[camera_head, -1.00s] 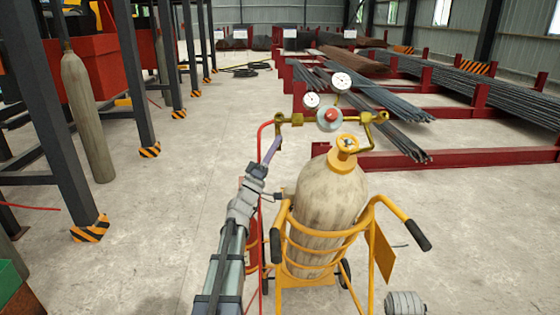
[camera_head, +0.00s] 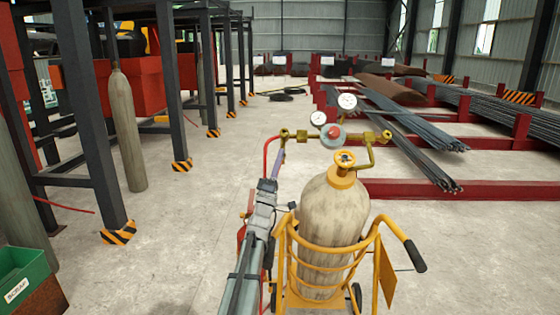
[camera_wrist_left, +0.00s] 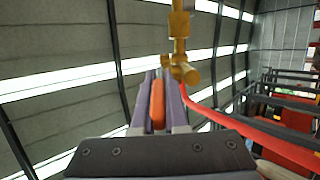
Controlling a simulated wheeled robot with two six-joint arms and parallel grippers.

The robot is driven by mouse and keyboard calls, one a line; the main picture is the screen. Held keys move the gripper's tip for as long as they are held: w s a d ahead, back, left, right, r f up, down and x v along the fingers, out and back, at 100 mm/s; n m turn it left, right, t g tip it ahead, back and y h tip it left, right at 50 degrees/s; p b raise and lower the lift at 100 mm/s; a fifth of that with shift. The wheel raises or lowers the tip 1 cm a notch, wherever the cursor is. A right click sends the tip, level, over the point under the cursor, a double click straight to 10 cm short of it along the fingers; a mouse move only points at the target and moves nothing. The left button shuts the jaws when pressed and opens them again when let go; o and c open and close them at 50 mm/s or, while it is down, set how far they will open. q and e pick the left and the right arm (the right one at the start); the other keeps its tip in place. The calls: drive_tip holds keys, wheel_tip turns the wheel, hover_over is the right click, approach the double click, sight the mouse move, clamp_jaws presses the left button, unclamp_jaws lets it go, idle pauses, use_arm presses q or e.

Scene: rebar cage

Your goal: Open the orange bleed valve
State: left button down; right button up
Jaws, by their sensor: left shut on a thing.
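The orange bleed valve lever (camera_wrist_left: 158,108) shows in the left wrist view between the two purple fingers of my left gripper (camera_wrist_left: 158,88). The gripper is shut on it. Beyond the lever, the brass fitting (camera_wrist_left: 180,45) hangs at the top. In the head view my left gripper (camera_head: 279,157) reaches up to the left end of the brass regulator assembly (camera_head: 302,135); the lever is too small or hidden to tell there. The regulator has a red knob (camera_head: 334,132) and two round gauges. My right gripper is in neither view.
A tan gas cylinder (camera_head: 332,215) stands in a yellow cart (camera_head: 283,262) right of my left arm. A red hose (camera_head: 265,158) runs down from the fitting. Rebar racks (camera_head: 440,188) stand behind. Dark posts and a green bin (camera_head: 22,268) are at left. Open floor lies between.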

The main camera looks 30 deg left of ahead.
use_arm(q)
drive_tip(key=c, duration=1.2)
unclamp_jaws()
drive_tip(key=shift+h, duration=0.3)
drive_tip(key=shift+f, duration=0.1)
drive_tip(key=b+v, duration=0.6)
drive_tip(key=v, duration=0.1)
drive_tip(key=shift+s+d+f, duration=0.1)
drive_tip(key=shift+s+f, duration=0.15)
